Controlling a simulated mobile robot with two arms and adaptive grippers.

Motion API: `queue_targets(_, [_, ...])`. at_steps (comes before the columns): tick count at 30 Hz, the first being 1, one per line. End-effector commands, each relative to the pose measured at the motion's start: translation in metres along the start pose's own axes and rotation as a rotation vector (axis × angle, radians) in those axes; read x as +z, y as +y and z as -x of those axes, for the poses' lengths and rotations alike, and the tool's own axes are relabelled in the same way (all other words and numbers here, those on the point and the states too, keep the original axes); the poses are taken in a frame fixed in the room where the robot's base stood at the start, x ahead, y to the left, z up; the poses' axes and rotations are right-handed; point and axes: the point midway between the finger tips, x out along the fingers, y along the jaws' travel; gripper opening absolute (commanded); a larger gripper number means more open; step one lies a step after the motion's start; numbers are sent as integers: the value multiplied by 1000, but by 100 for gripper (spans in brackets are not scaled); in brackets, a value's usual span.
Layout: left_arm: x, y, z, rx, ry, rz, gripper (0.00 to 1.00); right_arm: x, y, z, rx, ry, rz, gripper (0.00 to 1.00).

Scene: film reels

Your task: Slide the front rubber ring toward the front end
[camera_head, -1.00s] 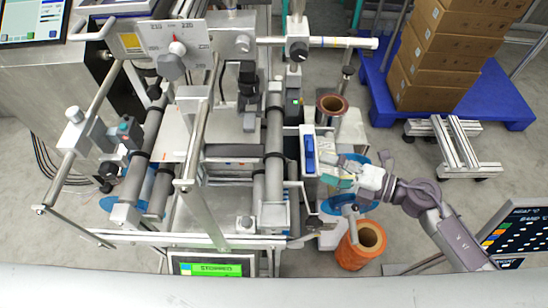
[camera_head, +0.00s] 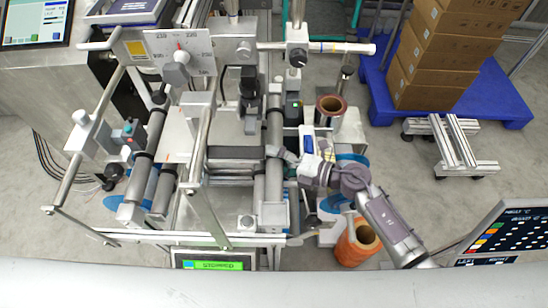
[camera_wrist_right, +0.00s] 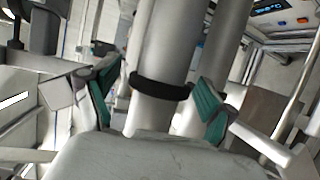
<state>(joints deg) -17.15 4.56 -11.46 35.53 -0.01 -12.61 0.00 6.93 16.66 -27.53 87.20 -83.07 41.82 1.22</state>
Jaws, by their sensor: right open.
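A black rubber ring (camera_wrist_right: 160,88) sits around a grey roller (camera_wrist_right: 158,55) in the right wrist view. My right gripper (camera_wrist_right: 153,100) is open, its teal-padded fingers on either side of the roller near the ring, apparently apart from it. In the head view my right gripper (camera_head: 283,153) reaches in from the right at the right-hand roller (camera_head: 274,125). It hides the ring there. I cannot tell from these frames whether this ring is the front one. My left gripper is not in view.
Another roller pair with black rings (camera_head: 144,154) stands on the machine's left. A copper-coloured reel (camera_head: 330,110) and an orange reel (camera_head: 358,243) stand right of the machine. A metal crossbar (camera_head: 180,237) runs along the front. Cartons (camera_head: 440,50) sit on a blue pallet (camera_head: 378,90).

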Motion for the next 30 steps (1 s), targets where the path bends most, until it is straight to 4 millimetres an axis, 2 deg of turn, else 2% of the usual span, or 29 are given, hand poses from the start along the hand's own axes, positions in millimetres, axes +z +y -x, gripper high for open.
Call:
queue_targets(8, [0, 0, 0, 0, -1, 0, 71, 0, 0, -2, -1, 0, 0, 84])
queue_targets(23, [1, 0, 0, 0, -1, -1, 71, 0, -1, -1, -1, 0, -1, 2])
queue_targets(27, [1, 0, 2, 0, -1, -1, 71, -3, 0, 0, -2, 0, -2, 0])
queue_targets(30, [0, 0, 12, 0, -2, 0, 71, -17, 2, 6, -3, 2, -4, 0])
